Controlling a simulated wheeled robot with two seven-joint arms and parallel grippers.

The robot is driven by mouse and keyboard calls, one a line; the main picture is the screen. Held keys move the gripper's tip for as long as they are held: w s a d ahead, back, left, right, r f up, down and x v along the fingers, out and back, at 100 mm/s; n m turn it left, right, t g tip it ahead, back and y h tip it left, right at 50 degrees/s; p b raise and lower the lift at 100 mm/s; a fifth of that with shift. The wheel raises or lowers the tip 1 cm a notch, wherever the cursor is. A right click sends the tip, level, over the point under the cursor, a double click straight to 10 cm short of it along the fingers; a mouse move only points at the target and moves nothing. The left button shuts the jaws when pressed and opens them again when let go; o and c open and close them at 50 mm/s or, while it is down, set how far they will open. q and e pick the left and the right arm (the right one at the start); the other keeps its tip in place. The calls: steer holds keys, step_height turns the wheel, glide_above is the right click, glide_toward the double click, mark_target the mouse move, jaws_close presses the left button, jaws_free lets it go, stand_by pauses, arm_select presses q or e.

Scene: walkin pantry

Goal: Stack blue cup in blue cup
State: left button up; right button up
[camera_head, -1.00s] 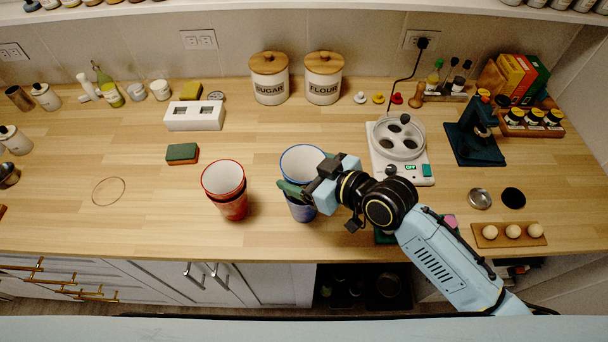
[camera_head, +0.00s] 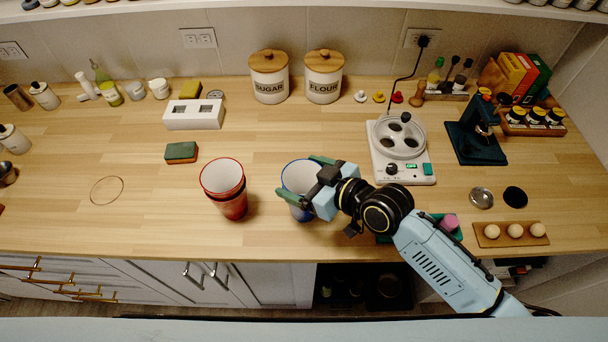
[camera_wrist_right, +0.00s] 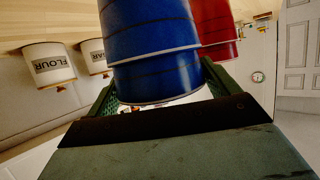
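Two blue cups stand nested near the counter's front edge. The upper blue cup (camera_head: 297,177) has a white inside and a blue rim; the lower blue cup (camera_head: 301,214) shows beneath it. In the right wrist view, the upper cup's rim band (camera_wrist_right: 160,82) stands clear of the lower cup (camera_wrist_right: 150,32). My right gripper (camera_head: 303,178) is open, its green fingers on either side of the upper cup; part of the cup is hidden by a finger. My left gripper is out of view.
A red cup stack (camera_head: 225,184) stands close on the left. A white appliance (camera_head: 402,170) is behind and right of my arm. A green and orange sponge (camera_head: 181,152) lies farther left. The counter's left front is mostly clear.

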steer(key=shift+o, duration=1)
steer(key=shift+r, duration=0.2)
steer(key=shift+r+p, duration=0.4)
steer(key=shift+r, duration=0.05)
steer(key=v, duration=1.2)
steer(key=shift+b, duration=0.35)
steer(key=shift+a, duration=0.1)
